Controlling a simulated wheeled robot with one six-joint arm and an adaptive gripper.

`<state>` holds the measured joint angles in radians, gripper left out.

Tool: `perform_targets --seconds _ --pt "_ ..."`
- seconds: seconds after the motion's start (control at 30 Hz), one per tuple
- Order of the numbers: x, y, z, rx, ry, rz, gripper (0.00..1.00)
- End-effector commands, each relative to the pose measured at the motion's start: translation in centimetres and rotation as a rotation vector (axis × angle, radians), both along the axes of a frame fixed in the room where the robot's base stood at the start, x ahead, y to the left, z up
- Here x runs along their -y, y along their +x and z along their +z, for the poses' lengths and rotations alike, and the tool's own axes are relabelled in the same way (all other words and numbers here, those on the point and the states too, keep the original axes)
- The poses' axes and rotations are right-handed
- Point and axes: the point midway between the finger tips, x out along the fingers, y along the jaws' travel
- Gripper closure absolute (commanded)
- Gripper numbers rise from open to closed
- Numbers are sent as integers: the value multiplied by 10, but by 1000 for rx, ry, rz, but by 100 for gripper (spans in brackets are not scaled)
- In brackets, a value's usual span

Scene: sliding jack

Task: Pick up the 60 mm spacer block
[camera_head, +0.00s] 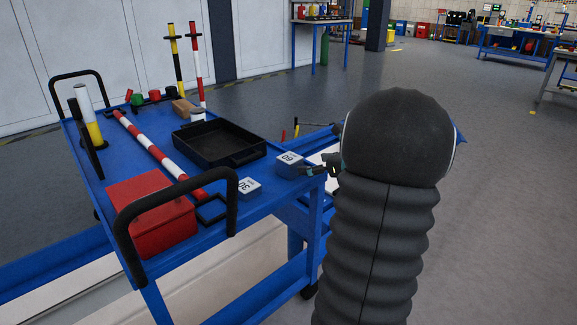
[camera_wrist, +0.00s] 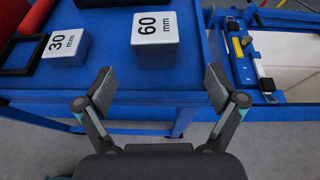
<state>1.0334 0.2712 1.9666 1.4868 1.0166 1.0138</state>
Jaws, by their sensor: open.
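The 60 mm spacer block (camera_head: 291,164) is a small blue block with a white label on top, standing near the right edge of the blue cart. In the wrist view the block (camera_wrist: 154,50) stands upright, its "60 mm" label facing up. My gripper (camera_wrist: 160,90) is open and empty, its two fingers apart on the near side of the block, not around it. In the head view my gripper (camera_head: 326,164) is beside the block at the cart's edge, partly hidden by my arm.
The 30 mm block (camera_head: 247,188) stands left of the 60 mm block. A black tray (camera_head: 262,152), a red box (camera_head: 150,235), a striped bar (camera_head: 160,155) and a black handle (camera_head: 130,225) share the blue cart top (camera_head: 112,165). Clear surface surrounds the 60 mm block.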

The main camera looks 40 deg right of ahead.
Motion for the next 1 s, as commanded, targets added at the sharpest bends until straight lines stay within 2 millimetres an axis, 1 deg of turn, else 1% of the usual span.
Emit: perform_targets --seconds 0.03,0.2,0.53,0.73,0.8,0.9,1.0 --pt "-2 10 -4 -1 1 4 6" --pt "-4 32 -13 -1 -2 2 6" --pt "-7 48 -16 -1 -3 -2 6" --pt "-15 74 -18 -2 -2 1 6" --pt "-15 83 -24 -2 -2 -1 6" --pt "-16 90 -26 -1 -2 -1 6" --pt "-16 91 -27 -1 -3 -2 6"
